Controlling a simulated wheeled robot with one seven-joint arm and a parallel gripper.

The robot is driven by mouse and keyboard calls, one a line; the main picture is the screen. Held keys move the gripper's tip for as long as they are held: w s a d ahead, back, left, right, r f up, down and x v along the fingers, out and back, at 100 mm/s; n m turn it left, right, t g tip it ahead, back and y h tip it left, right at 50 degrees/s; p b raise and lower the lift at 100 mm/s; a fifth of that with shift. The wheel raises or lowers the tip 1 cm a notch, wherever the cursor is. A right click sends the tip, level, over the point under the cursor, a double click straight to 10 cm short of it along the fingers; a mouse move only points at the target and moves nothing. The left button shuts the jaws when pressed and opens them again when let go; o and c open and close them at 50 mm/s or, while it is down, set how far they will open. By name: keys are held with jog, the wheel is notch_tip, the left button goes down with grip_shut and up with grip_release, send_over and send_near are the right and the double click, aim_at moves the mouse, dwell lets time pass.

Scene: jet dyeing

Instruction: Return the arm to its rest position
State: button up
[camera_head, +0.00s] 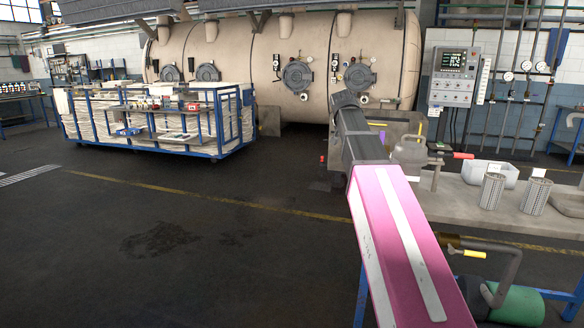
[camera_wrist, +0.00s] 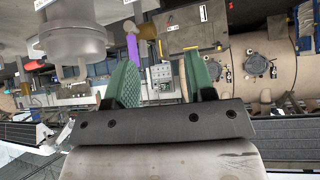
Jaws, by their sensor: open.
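My arm reaches forward in the head view, its pink and white link in the foreground and a dark grey link beyond it, held above the floor beside the bench. My gripper is not clearly visible in the head view. In the wrist view my gripper (camera_wrist: 160,85) shows two green padded fingers set well apart. The gap between them is empty, and it is open. The wrist view is turned over, with the tan dyeing vessel (camera_wrist: 270,65) on the right.
The long tan vessel (camera_head: 235,55) stands at the back. A blue-framed cart (camera_head: 150,118) is at left. At right is a bench (camera_head: 460,198) with perforated metal cylinders (camera_head: 492,191) and a white tub (camera_head: 489,171), near a control panel (camera_head: 454,76). Floor at left is clear.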

jog(key=s+f+n+g+y, duration=0.1)
jog(key=s+f, duration=0.2)
jog(key=f, duration=0.6)
jog(key=s+a+f+n+g, duration=0.1)
jog(key=s+f+g, duration=0.15)
jog(key=f, duration=0.75)
jog(key=s+f+n+y, duration=0.1)
jog(key=s+f, duration=0.3)
jog(key=f, duration=0.5)
jog(key=s+a+f+n+g+y, duration=0.2)
jog(key=s+f+g, duration=0.2)
jog(key=s+f, duration=1.4)
notch_tip(320, 180, down, 3)
jog(key=shift+s+r+n, duration=0.1)
jog(key=shift+s+n, duration=0.25)
jog(key=shift+n, duration=0.05)
